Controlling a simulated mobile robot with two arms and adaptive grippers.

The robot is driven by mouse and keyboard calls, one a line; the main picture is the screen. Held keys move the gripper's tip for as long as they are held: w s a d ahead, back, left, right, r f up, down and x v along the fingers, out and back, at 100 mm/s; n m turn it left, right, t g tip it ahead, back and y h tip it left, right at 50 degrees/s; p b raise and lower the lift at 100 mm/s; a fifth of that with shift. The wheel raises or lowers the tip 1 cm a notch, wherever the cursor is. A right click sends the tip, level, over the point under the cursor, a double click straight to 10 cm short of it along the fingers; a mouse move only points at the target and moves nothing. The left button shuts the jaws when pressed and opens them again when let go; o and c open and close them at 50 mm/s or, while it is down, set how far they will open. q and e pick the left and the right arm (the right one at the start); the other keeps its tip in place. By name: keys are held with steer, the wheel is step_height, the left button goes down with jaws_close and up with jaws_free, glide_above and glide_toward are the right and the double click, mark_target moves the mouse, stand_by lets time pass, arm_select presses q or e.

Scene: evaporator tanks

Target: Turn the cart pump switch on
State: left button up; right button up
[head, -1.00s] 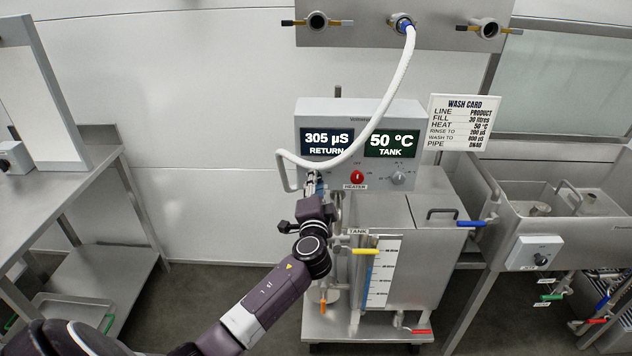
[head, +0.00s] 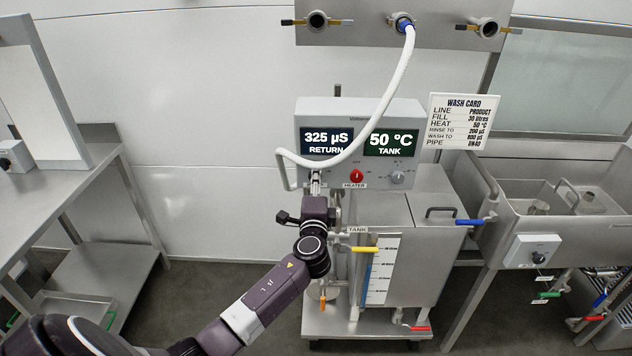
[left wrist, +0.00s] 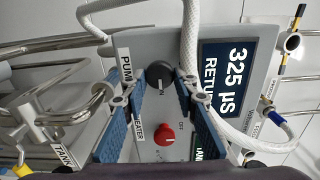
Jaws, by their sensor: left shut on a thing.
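The pump switch (left wrist: 158,75) is a black round knob beside the PUMP label on the cart's grey control box (head: 405,112). In the left wrist view it sits between my left gripper's blue fingers, and the word ON shows beside it. My left gripper (head: 316,180) is shut on this knob and hides it in the head view. The box's screens read 325 µS RETURN (head: 327,142) and 50 °C TANK (head: 391,142). My right gripper is not in view.
The red heater knob (left wrist: 164,134) is close to my fingers. A white hose (head: 385,100) loops across the box front. The tank (head: 425,260) with its yellow valve handle (head: 366,249) stands below. A steel table (head: 60,200) is at left.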

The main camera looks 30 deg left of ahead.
arm_select(q)
steer(key=shift+f, duration=0.1)
steer(key=o, duration=1.1)
steer(key=shift+d, duration=0.1)
steer(key=v, duration=1.2)
